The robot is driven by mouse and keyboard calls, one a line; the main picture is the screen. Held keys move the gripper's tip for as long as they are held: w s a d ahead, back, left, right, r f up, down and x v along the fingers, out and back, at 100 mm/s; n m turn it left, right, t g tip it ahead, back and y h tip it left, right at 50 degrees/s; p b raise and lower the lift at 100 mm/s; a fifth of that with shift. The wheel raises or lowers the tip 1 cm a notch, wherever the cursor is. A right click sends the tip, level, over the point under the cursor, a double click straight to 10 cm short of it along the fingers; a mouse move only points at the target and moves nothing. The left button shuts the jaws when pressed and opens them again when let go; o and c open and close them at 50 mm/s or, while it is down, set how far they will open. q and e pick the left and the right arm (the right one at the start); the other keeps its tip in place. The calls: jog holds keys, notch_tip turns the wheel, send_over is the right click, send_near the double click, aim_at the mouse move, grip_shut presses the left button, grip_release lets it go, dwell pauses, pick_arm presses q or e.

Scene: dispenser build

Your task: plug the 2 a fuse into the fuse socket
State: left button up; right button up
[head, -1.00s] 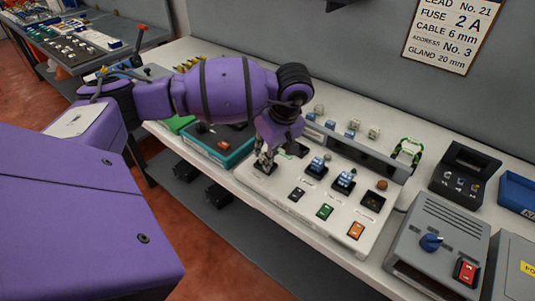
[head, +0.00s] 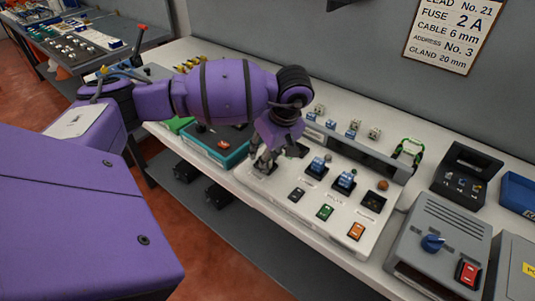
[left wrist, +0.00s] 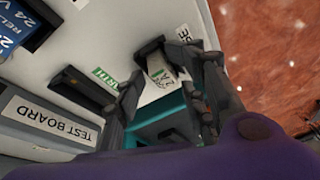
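My left gripper (head: 265,162) is low over the left end of the pale test board (head: 282,207). In the left wrist view its two dark fingers (left wrist: 168,88) stand apart, with a gap between them. A small pale piece with green marks, apparently the fuse (left wrist: 161,72), shows in that gap. It sits at a dark socket (left wrist: 149,47) on the board, apparently the fuse socket. I cannot tell how deep it sits. In the head view the fingers hide most of the piece and socket. My right gripper is in neither view.
Blue relays (head: 317,166) stand in sockets right of the gripper. A grey box with a blue knob (head: 432,243) stands at right.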

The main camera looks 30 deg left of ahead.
pick_arm(q)
jog(key=shift+s+d+f, duration=0.1)
jog(key=shift+s+f, duration=0.1)
jog(key=shift+f, duration=0.6)
jog(key=shift+r, duration=0.2)
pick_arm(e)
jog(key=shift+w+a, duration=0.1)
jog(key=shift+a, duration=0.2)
pick_arm(q)
jog(key=shift+w+r, duration=0.1)
jog(key=shift+r, duration=0.05)
jog(key=o, duration=0.6)
jog(key=shift+r, duration=0.1)
jog(key=shift+c, duration=0.2)
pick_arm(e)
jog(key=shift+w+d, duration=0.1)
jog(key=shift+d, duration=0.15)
pick_arm(q)
jog(key=shift+r, duration=0.1)
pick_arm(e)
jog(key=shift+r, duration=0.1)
